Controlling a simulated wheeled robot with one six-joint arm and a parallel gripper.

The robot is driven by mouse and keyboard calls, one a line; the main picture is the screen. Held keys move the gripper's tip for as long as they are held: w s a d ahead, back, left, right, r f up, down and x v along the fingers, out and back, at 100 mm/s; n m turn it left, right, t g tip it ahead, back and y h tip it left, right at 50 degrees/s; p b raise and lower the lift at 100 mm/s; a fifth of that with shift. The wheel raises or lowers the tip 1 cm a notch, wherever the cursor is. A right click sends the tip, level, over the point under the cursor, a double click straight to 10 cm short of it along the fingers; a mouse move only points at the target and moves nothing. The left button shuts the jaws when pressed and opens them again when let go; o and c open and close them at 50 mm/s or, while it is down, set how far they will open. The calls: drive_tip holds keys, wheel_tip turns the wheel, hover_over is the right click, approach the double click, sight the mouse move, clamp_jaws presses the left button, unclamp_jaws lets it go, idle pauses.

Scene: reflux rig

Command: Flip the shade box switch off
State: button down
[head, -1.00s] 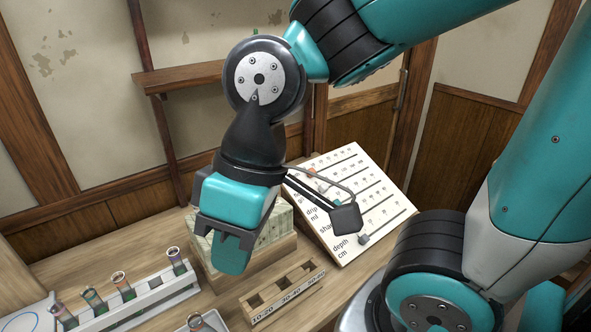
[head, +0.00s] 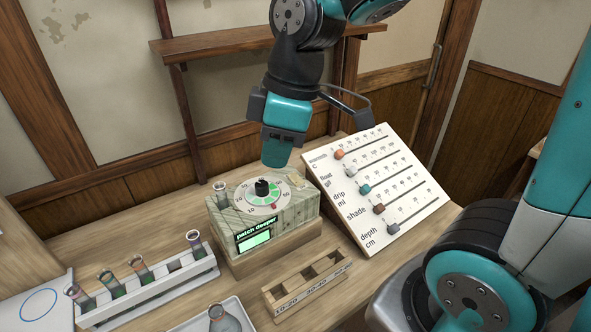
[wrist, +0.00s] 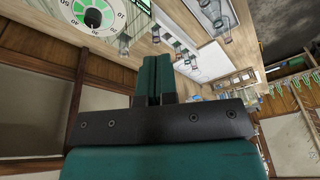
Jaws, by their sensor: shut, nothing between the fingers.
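A pale patterned box (head: 300,230) with a round dial, a black knob (head: 262,187) and a lit green display reading "patch deeper" stands mid-table. I cannot tell whether it is the shade box, and I make out no clear switch on it. A white sloped board (head: 415,205) to its right has several slider rows; one is labelled "shade", with a brown slider (head: 379,208). My gripper (head: 276,158) is shut and empty, above and behind the dial, apart from it. In the wrist view its fingers (wrist: 153,82) are together, with the dial (wrist: 95,15) at upper left.
A white rack (head: 150,291) with several coloured tubes stands at left. A wooden block with slots (head: 306,285) lies in front of the box. A wooden shelf (head: 215,45) is on the wall behind.

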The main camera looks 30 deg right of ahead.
sight(295, 175)
drive_tip(key=w+d+f+n+h+b, duration=0.1)
drive_tip(key=w+d+f+n+h, duration=0.1)
drive_tip(key=w+d+n, duration=0.4)
drive_tip(key=w+d, duration=0.5)
drive_tip(key=d, duration=0.1)
drive_tip(key=shift+w+d+f+n+h, duration=0.3)
drive_tip(key=shift+f, duration=0.05)
drive_tip(key=f+p, duration=0.1)
drive_tip(key=f, duration=0.3)
drive_tip(key=w+f, duration=0.1)
drive_tip(key=f, duration=0.4)
drive_tip(key=f+p, duration=0.1)
drive_tip(key=f, duration=0.4)
drive_tip(key=shift+w+p, duration=0.3)
drive_tip(key=shift+w, duration=0.05)
drive_tip(key=shift+a, duration=0.1)
